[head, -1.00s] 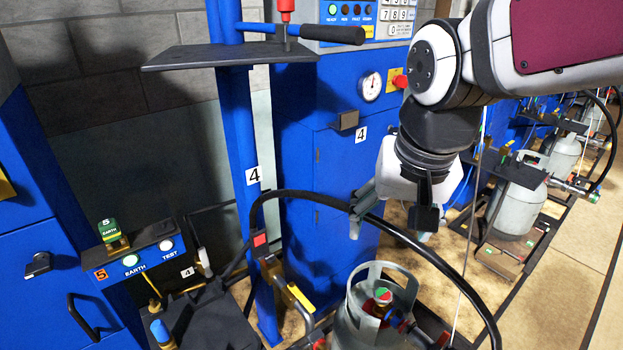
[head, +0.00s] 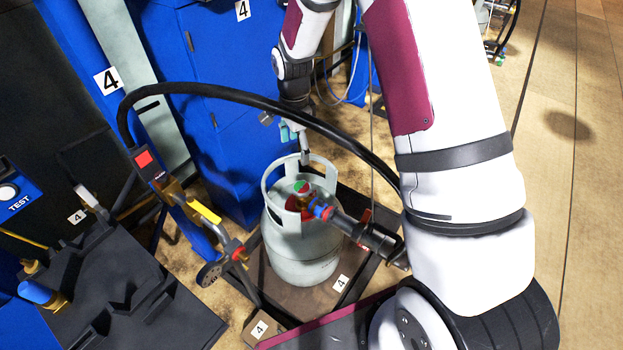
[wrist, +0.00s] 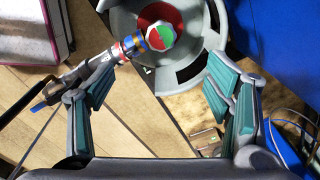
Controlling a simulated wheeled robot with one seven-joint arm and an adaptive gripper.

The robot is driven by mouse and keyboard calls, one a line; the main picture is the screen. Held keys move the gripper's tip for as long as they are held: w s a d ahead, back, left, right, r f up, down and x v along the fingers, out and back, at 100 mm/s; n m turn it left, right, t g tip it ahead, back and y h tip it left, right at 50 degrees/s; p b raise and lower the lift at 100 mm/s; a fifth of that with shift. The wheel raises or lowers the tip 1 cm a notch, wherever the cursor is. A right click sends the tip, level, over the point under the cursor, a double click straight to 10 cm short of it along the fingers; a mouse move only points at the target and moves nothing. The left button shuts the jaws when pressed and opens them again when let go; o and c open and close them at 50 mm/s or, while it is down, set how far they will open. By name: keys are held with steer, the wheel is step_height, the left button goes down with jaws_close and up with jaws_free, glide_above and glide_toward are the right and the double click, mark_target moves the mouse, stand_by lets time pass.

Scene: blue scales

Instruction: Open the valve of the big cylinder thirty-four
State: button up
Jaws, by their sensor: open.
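A grey gas cylinder (head: 300,245) stands upright on a dark scale platform, inside its open collar ring. Its valve knob, red and green on top (head: 301,187), sits in the middle of the collar. In the wrist view the knob (wrist: 157,35) shows beyond the fingertips, near the top centre, with a coupling (wrist: 125,48) attached to its side. My gripper (head: 293,140) is above and behind the collar in the head view. Its teal-padded fingers (wrist: 163,90) are spread apart with nothing between them. The knob is apart from the fingers. No number thirty-four is legible; labels nearby read 4.
A filling handle with yellow grip (head: 203,211) stands at the left. A blue cabinet (head: 215,100) is close behind. My arm covers the right side.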

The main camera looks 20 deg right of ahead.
steer(key=m, duration=0.1)
glide_toward(302, 187)
step_height(302, 187, down, 9)
steer(key=shift+r+b, duration=0.15)
steer(key=shift+b, duration=0.9)
steer(key=c, duration=1.1)
